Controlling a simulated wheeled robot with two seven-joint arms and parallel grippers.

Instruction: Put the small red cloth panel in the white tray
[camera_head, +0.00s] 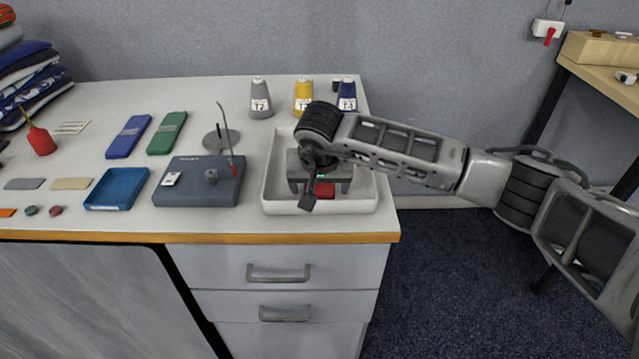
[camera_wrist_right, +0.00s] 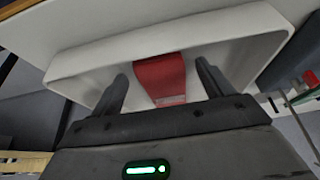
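The small red cloth panel (camera_head: 322,190) is inside the white tray (camera_head: 320,207), at the right end of the table. It also shows in the right wrist view (camera_wrist_right: 160,78), lying against the inside of the tray (camera_wrist_right: 225,38). My right gripper (camera_head: 320,184) points down into the tray, over the panel. In the wrist view its two fingers (camera_wrist_right: 160,70) stand apart on either side of the panel, with a gap at each side, so it is open. The gripper and wrist hide part of the panel in the head view. My left gripper is not in view.
A grey-blue box (camera_head: 198,190) with a thin post stands just left of the tray. Thread cones, grey (camera_head: 260,98), yellow (camera_head: 302,96) and blue (camera_head: 347,96), stand behind it. A blue tray (camera_head: 117,188) lies further left. The table's edge is just right of the tray.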

